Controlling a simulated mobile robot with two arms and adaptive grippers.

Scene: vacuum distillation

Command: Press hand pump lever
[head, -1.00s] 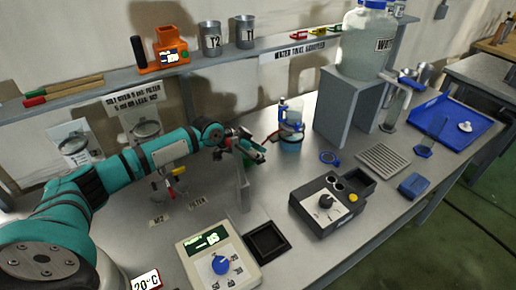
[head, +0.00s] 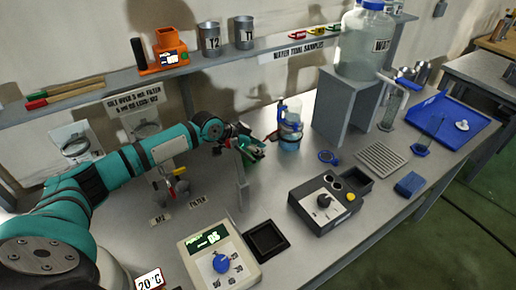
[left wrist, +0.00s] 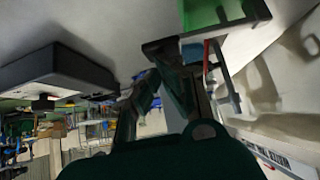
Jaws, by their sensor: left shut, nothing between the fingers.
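My left gripper (head: 250,148) is shut and empty. It angles down to the right over the bench, beside a green part (head: 246,155) at the top of a grey upright plate (head: 241,186). The left wrist view shows a green block (left wrist: 213,12) just beyond the dark fingers (left wrist: 172,55), with a thin grey bar (left wrist: 227,78) and a red strip beside it. I cannot tell for sure which part is the pump lever, or whether the fingers touch it; the gripper hides part of this spot. My right gripper is not in view.
A vessel with blue fittings (head: 290,127) stands just right of the gripper. A valve with red and yellow handles (head: 178,182) is under my arm. A meter (head: 219,255) and a black control box (head: 327,203) stand in front.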

